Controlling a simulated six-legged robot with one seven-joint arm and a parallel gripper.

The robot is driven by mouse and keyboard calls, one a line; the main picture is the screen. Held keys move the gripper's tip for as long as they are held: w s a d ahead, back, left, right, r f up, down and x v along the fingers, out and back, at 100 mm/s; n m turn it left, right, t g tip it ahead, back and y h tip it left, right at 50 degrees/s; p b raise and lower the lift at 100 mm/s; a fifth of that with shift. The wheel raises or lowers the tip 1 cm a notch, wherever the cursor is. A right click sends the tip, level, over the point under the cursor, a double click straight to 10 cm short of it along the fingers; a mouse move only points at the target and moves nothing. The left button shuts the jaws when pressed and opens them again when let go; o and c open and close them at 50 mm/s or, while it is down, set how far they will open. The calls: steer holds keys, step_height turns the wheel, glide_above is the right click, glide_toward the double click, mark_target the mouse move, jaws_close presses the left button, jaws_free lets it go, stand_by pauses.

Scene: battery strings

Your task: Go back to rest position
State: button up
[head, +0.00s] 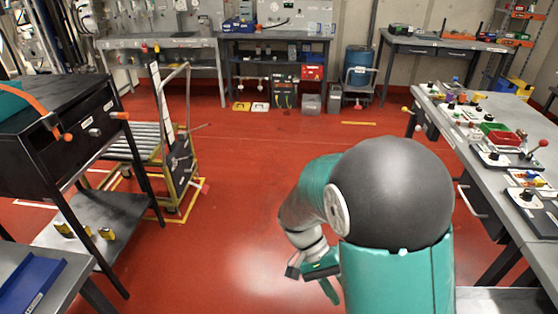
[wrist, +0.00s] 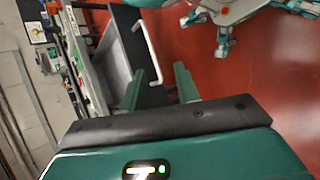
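My arm is teal with a dark grey rounded joint and shows in the lower middle of the head view, bent downward. My gripper (head: 311,284) is at its lower end, over the bare red floor and touching nothing there. In the wrist view my gripper (wrist: 159,72) shows two green fingers standing apart with a clear gap. Nothing is held between them. Beyond the fingers is a dark workbench drawer front with a white handle (wrist: 149,50); it is behind the fingers, and its distance is hard to tell.
A long workbench (head: 470,150) with joysticks and bins runs along the right. A black cabinet table (head: 80,120) and a yellow-framed cart (head: 180,175) stand left. More benches line the back, with a blue barrel (head: 358,62). The red floor (head: 270,150) between is clear.

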steer(key=s+d+r+n+t+y, duration=0.1)
steer(key=s+r+n+t+y, duration=0.1)
steer(key=r+t, duration=0.4)
steer(key=s+r+n+t+y, duration=0.2)
steer(key=r+t+y, duration=0.2)
steer(key=r, duration=1)
steer(key=shift+s+d+n+t+y, duration=0.3)
steer(key=shift+d+n+t, duration=0.1)
steer(key=shift+t, duration=0.9)
